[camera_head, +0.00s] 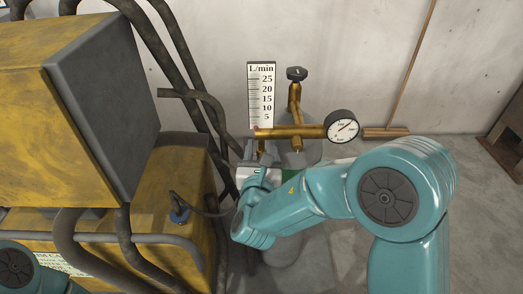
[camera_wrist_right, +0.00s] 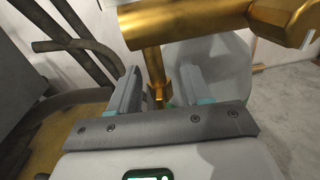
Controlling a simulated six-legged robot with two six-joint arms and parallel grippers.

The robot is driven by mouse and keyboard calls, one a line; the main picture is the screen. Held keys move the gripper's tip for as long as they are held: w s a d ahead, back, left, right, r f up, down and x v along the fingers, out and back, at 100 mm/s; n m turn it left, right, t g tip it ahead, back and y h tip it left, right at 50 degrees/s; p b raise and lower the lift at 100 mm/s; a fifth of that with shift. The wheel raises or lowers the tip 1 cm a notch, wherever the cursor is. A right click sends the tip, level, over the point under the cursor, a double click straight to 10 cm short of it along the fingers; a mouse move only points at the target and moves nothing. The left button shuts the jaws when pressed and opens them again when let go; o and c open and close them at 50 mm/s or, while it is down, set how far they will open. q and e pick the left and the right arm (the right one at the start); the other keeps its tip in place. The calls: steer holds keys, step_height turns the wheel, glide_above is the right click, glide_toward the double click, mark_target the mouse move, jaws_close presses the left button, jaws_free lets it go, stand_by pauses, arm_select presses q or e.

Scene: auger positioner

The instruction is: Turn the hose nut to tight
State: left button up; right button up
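A brass regulator (camera_head: 290,131) stands in front of the wall, with a round dial gauge (camera_head: 341,126) at its right end. A brass outlet stem (camera_wrist_right: 153,68) hangs from its pipe, with a small hex-shaped brass piece, apparently the hose nut (camera_wrist_right: 158,97), at its lower end. My right gripper (camera_head: 258,153) is just below the left end of the regulator. In the right wrist view my right gripper (camera_wrist_right: 157,88) is open, its fingers on either side of the stem and nut with gaps visible. The nut's lower part is hidden by the gripper body. My left gripper is out of view.
A flow scale marked L/min (camera_head: 261,95) rises above the regulator, and a dark knob (camera_head: 297,73) tops the valve. A grey cylinder (camera_wrist_right: 215,65) stands behind the stem. A yellow machine (camera_head: 70,110) with dark hoses (camera_head: 190,75) crowds the left. A broom (camera_head: 386,132) leans at the right.

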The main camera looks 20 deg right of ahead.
steer(key=b+v, duration=0.3)
steer(key=v, duration=1.3)
steer(key=shift+s+b, duration=0.2)
steer(key=shift+b, duration=0.1)
steer(key=shift+d+f, duration=0.1)
steer(key=shift+f, duration=0.05)
